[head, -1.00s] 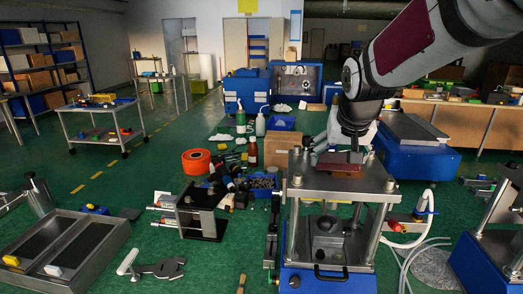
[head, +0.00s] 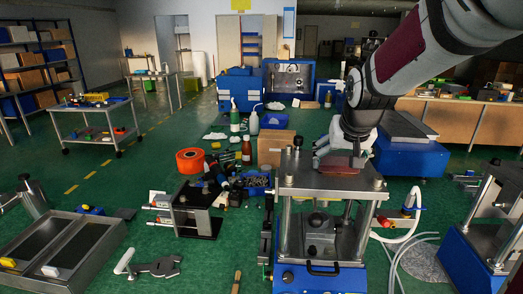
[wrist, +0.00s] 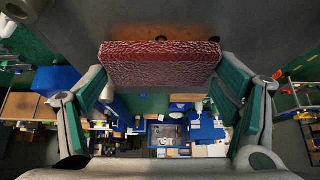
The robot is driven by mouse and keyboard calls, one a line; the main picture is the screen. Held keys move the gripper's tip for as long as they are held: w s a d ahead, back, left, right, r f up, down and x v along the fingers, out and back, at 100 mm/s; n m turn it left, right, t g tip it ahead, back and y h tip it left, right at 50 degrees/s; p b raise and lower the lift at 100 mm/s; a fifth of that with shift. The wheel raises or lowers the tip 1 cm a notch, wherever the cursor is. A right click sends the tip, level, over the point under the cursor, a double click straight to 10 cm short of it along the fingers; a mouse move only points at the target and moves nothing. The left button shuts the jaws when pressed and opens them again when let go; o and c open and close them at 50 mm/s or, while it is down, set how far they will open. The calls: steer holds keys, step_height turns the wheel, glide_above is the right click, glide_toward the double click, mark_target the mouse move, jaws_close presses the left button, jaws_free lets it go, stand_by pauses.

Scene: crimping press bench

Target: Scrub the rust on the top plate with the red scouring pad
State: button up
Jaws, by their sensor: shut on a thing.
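The red scouring pad (head: 340,163) is between the fingers of my gripper (head: 343,148). In the wrist view the pad (wrist: 160,65) is a rough red block, and the green-lined fingers of my gripper (wrist: 160,88) are shut on its two ends. The pad is down at the grey top plate (head: 300,178) of the press, near the plate's middle towards the back. Whether it presses on the plate is hard to tell. A small dark brown spot (wrist: 161,38) shows by the pad's edge in the wrist view. Rust under the pad is hidden.
Posts with nuts stand at the plate's corners, such as the front right one (head: 377,183). The blue press base (head: 318,279) is below. A white hose (head: 402,233) lies at its right, and a small black-topped stand (head: 195,212) is at its left.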

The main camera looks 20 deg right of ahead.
steer(key=shift+s+d+f+p, duration=0.2)
steer(key=shift+s+d+p, duration=0.25)
steer(key=shift+d, duration=0.45)
steer(key=shift+w+a+f+b, duration=0.1)
steer(key=shift+w+a+b, duration=0.05)
steer(key=shift+a+b, duration=0.15)
steer(key=shift+w+a+b, duration=0.25)
steer(key=shift+a+b, duration=0.15)
steer(key=shift+a, duration=0.15)
steer(key=shift+w+a+b, duration=0.25)
steer(key=shift+a+b, duration=0.15)
steer(key=shift+a, duration=0.15)
steer(key=shift+c, duration=0.8)
steer(key=shift+w+a+b, duration=0.2)
steer(key=shift+a+b, duration=0.15)
steer(key=shift+a, duration=0.3)
steer(key=shift+c, duration=0.2)
steer(key=shift+r, duration=0.2)
steer(key=o, duration=0.9)
steer(key=shift+o, duration=0.2)
steer(key=shift+r, duration=0.4)
steer(key=shift+c, duration=0.6)
